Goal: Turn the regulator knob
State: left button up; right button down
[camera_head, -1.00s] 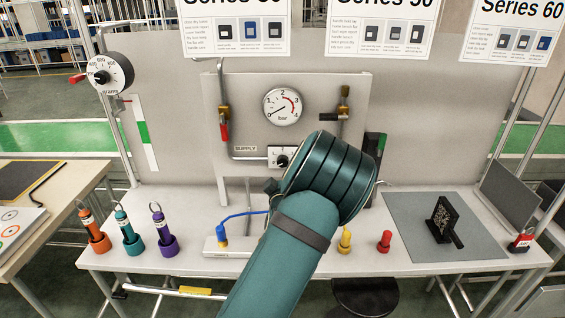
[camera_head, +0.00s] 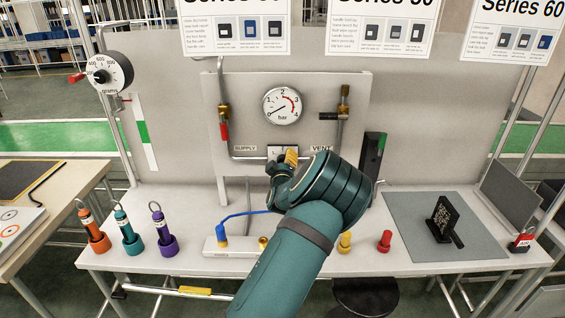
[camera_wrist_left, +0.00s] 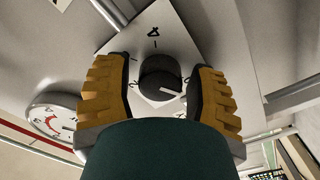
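The regulator knob (camera_wrist_left: 160,78) is dark and round with a light pointer mark, set on a white dial plate (camera_wrist_left: 153,30). In the head view the gripper hides the knob, and only part of its plate (camera_head: 275,151) shows below the gauge. My left gripper (camera_head: 286,157) is at the plate. In the wrist view its yellow ribbed fingers (camera_wrist_left: 162,66) stand open on either side of the knob, with narrow gaps visible. Whether a finger touches the knob, I cannot tell. My right gripper is not in view.
The pressure gauge (camera_head: 282,106) sits just above, its needle near the low end. A red-handled supply valve (camera_head: 224,130) is at left and a vent valve (camera_head: 342,105) at right. Colored tools (camera_head: 131,240) stand at the bench's left; a small black stand (camera_head: 443,215) is at right.

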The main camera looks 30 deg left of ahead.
pick_arm(q)
jog(key=c, duration=0.7)
